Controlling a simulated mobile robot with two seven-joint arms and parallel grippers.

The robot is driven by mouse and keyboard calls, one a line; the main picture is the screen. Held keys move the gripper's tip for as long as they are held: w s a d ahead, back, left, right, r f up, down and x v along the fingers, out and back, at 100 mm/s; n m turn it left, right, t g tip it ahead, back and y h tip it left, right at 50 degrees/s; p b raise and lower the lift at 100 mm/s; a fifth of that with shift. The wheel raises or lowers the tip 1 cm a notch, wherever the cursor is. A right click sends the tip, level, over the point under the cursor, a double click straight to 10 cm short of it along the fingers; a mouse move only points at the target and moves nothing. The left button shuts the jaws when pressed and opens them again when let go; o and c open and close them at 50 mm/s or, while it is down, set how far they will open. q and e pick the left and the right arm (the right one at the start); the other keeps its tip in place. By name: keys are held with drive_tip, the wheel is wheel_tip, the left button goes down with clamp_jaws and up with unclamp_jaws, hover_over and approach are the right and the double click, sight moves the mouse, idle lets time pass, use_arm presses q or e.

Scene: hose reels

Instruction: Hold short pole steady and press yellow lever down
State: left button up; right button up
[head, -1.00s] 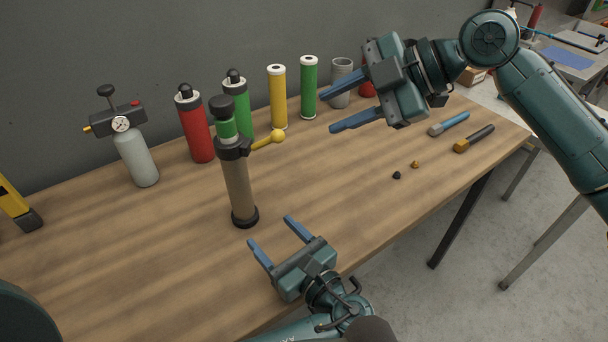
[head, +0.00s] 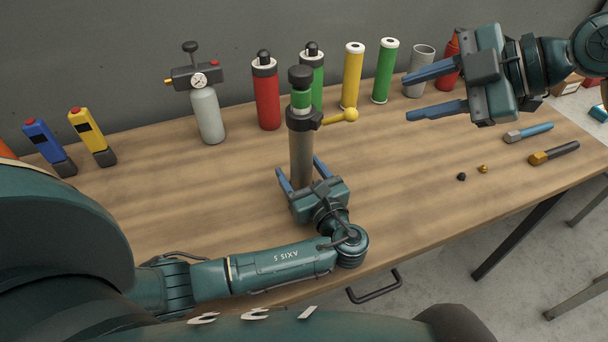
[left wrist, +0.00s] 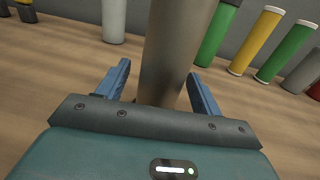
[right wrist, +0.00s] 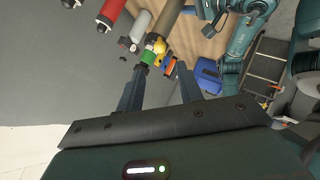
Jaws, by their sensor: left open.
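The short pole (head: 302,145) stands upright on the bench, a grey-brown tube with a black clamp, green band and black cap. The yellow lever (head: 342,117) sticks out to the right from the clamp, ending in a round knob. My left gripper (head: 299,167) is open, with its blue fingers either side of the pole's lower part. In the left wrist view the tube (left wrist: 172,55) rises between the fingers, with a gap on each side. My right gripper (head: 407,98) is open and empty, right of the lever and apart from it. The pole's foot is hidden behind my left gripper.
A gauge pump (head: 208,110), a red bottle (head: 267,100) and green and yellow cylinders (head: 353,78) stand along the wall. Blue and yellow handheld devices (head: 92,137) are at the left. Two tools (head: 554,153) lie at the right.

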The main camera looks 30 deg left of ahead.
use_arm(q)
drive_tip(key=c, duration=1.3)
use_arm(e)
drive_tip(key=shift+c, duration=0.2)
clamp_jaws()
idle(0.5)
drive_tip(key=a+r+n+h, duration=0.5)
drive_tip(key=a+n, duration=0.4)
drive_tip(key=a, duration=0.1)
drive_tip(key=shift+d+f, duration=0.15)
drive_tip(key=shift+f, duration=1)
drive_tip(key=shift+d+f, duration=0.15)
drive_tip(key=shift+f, duration=1)
drive_tip(key=shift+f, duration=0.15)
